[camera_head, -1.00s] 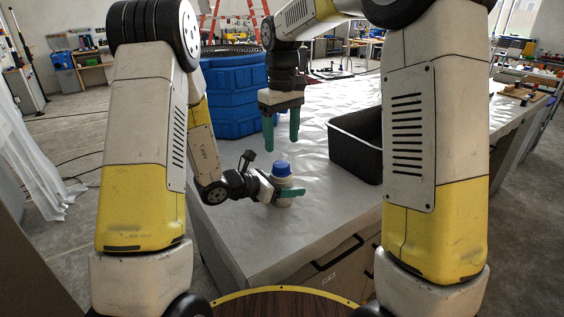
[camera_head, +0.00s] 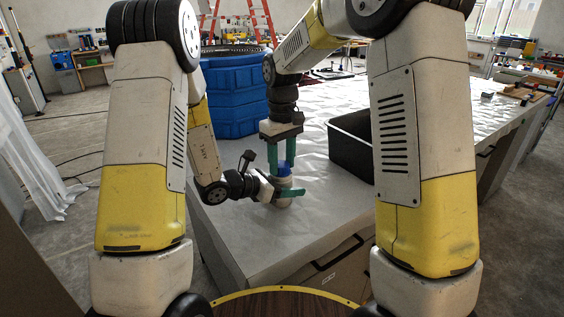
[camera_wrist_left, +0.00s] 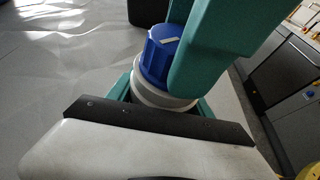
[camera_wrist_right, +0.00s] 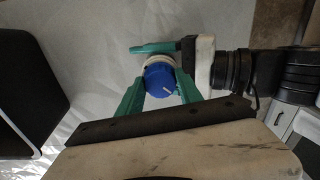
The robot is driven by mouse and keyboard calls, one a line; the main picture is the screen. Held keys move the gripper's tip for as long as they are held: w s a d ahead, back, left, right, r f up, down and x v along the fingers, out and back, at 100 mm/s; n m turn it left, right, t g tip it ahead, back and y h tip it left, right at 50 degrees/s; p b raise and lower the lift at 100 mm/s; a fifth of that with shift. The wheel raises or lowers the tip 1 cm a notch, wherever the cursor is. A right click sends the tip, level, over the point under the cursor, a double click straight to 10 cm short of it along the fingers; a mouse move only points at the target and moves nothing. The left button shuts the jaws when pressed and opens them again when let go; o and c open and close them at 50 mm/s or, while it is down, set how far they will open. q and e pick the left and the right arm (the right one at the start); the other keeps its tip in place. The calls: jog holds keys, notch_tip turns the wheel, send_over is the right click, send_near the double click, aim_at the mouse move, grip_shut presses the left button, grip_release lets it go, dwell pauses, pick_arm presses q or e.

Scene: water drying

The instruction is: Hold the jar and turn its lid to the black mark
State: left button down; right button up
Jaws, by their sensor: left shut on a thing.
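The jar is a pale, upright container (camera_head: 284,202) near the table's front left corner, with a blue ribbed lid (camera_head: 283,168). My left gripper (camera_head: 282,194) is shut around the jar's body from the side. My right gripper (camera_head: 280,164) points straight down over the jar, its green fingers on either side of the lid. In the right wrist view the lid (camera_wrist_right: 160,81) lies between the open fingertips, and its top bears a white line. The left wrist view also shows the lid (camera_wrist_left: 160,54), with a right finger partly in front.
A black bin (camera_head: 351,145) stands on the grey table (camera_head: 325,215) to the right of the jar. A blue ribbed tub (camera_head: 232,98) stands behind the table's left side. The table's front area around the jar is clear.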

jog(key=c, duration=0.5)
jog(key=m, duration=0.3)
jog(key=shift+m, duration=0.4)
jog(key=m, duration=0.4)
jog(key=shift+a, duration=0.1)
jog(key=m, duration=0.6)
jog(key=shift+w+m, duration=0.1)
jog(key=shift+m, duration=2)
